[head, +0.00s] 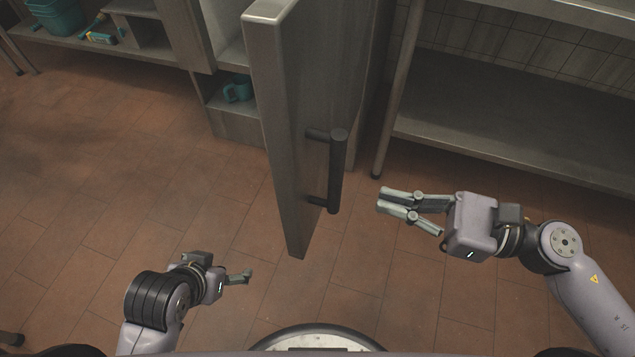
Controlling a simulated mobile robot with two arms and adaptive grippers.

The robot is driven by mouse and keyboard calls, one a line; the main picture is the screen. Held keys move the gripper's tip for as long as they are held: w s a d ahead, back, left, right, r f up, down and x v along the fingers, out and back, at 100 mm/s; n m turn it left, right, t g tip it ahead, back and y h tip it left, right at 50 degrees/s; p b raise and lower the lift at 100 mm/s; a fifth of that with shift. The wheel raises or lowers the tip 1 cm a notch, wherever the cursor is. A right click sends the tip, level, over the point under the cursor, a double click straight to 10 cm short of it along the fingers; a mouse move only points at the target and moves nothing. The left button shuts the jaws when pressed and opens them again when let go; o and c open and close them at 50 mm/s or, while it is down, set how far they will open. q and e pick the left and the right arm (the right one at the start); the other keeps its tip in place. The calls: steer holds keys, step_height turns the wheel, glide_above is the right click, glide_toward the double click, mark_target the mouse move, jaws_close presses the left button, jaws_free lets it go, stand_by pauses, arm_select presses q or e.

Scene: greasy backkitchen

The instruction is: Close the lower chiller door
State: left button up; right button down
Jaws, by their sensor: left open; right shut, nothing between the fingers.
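The chiller door (282,130) stands swung open toward me, seen nearly edge-on in the middle of the head view. Its dark bar handle (337,172) is on the door's right face, near the edge closest to me. My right gripper (380,202) is shut and empty, to the right of the handle and apart from it, with its fingers pointing left toward it. My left gripper (246,276) is open and empty, low and left of the door's near end, touching nothing. The chiller's interior shows only partly, to the left behind the door.
A teal mug (238,89) sits on a shelf left of the door. A teal bin (54,16) stands on a shelf at the upper left. A metal shelf rack (480,140) with a leg fills the right back. The tiled floor (130,170) at left is clear.

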glide_toward(300, 179)
steer(key=p+x, duration=0.2)
steer(key=x, duration=0.3)
steer(key=shift+w+a+r, duration=0.1)
steer(key=shift+a+r, duration=0.05)
steer(key=shift+a, duration=0.2)
arm_select(q)
steer(key=shift+s+a+r+g+y+p, duration=0.1)
steer(key=shift+s+a+r+g, duration=0.2)
steer(key=shift+s, duration=0.4)
steer(key=shift+s+a+r+g+y+p, duration=0.15)
steer(key=shift+s+g, duration=0.3)
steer(key=shift+s, duration=0.3)
steer(key=shift+s+a+r+g+y+p, duration=0.1)
steer(key=shift+s+a+g, duration=0.2)
steer(key=shift+s, duration=0.4)
arm_select(e)
steer(key=shift+w+a, duration=0.2)
steer(key=shift+a, duration=0.5)
arm_select(q)
steer(key=shift+d, duration=0.1)
